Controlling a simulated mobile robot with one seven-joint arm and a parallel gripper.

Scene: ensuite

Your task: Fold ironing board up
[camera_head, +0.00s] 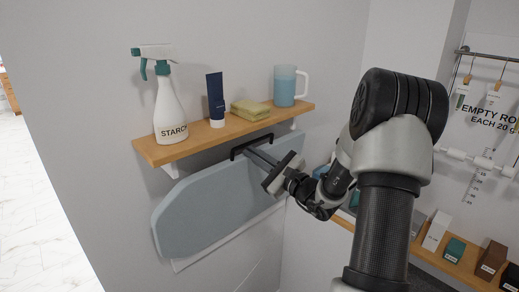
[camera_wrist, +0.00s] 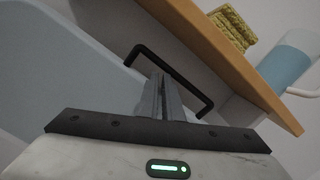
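The ironing board (camera_head: 212,205) is a pale blue-grey panel with a rounded left end, standing steeply against the wall below the wooden shelf. It fills the left of the wrist view (camera_wrist: 50,75). A black bracket-shaped handle (camera_head: 236,152) sits at its upper edge, close under the shelf. In the wrist view the handle (camera_wrist: 187,84) looks unbroken. My gripper (camera_head: 248,151) reaches in from the right; its fingers (camera_wrist: 157,78) are together, with their tips at the handle's inner side. I cannot tell whether they touch the handle or the board.
The shelf (camera_head: 180,148) holds a starch spray bottle (camera_head: 168,108), a dark blue tube (camera_head: 216,98), a yellow cloth (camera_head: 250,109) and a blue jug (camera_head: 285,87). It overhangs close to my fingers. Small boxes (camera_head: 437,231) line a lower ledge at right. Open floor (camera_head: 35,210) shows at left.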

